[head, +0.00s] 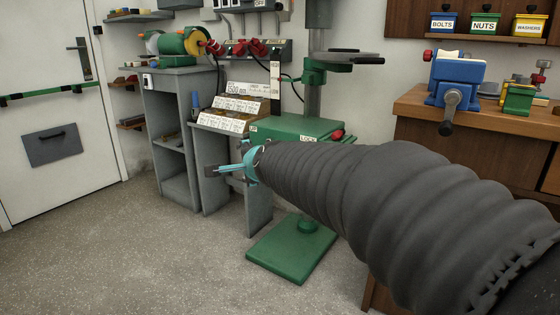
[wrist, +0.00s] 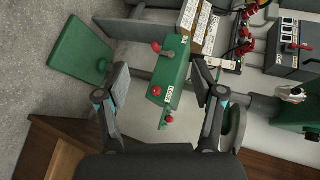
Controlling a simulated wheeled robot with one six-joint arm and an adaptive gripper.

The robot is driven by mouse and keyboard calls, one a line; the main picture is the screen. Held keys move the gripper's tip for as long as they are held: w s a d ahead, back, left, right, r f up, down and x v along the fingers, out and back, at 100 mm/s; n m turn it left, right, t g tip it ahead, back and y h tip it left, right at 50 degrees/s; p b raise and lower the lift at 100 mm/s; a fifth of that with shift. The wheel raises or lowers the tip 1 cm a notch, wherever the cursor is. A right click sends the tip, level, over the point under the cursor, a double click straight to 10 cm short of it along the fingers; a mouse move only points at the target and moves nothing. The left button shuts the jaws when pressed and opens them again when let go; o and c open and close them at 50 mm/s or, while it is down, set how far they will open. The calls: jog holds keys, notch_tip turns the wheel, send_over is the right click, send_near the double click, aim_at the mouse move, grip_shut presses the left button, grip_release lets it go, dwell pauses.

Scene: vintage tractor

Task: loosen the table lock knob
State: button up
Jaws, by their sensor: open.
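A green box-shaped table head (head: 285,126) of the column-mounted machine carries a LOCK label and an UP label. In the wrist view, a red ball knob (wrist: 156,91) sits on the green box (wrist: 172,70) beside the LOCK label. In the head view that knob seems hidden behind my arm. A crank with a red end (wrist: 166,48) is by the UP label. My gripper (wrist: 162,76) is open and empty, with one finger on each side of the green box in the picture. In the head view my gripper (head: 226,168) is left of and below the box; contact cannot be told.
Another red knob (head: 337,134) shows at the box's right end. A green base plate (head: 292,248) lies on the floor below. Grey cabinets (head: 180,135) stand left. A wooden bench (head: 470,113) with a blue vise (head: 456,78) stands right. Floor at left is clear.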

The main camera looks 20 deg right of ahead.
jog(key=w+d+f+m+t+h+b, duration=0.15)
jog(key=w+d+m+h, duration=0.25)
jog(key=w+m, duration=0.45)
jog(key=w+d+f+m+t+h+b, duration=0.1)
jog(key=w+d+f+m+h, duration=0.15)
jog(key=w+d+m, duration=0.45)
jog(key=w+d+f+m+g+h+b, duration=0.1)
jog(key=w+d+f+m+g+h, duration=0.3)
jog(key=m, duration=0.4)
jog(key=w+d+f+m+g+h+b, duration=0.1)
jog(key=w+d+f+m+h, duration=0.1)
jog(key=f+m+h, duration=0.55)
jog(key=w+d+y, duration=0.1)
jog(key=w+d, duration=0.2)
jog(key=w+d+r+y, duration=0.1)
jog(key=w+d, duration=0.1)
jog(key=d, duration=0.2)
jog(key=w+d+r+m+p, duration=0.1)
jog(key=w+d, duration=0.2)
jog(key=d, duration=0.1)
jog(key=shift+w+y, duration=0.3)
jog(key=shift+y, duration=0.1)
jog(key=c, duration=1.2)
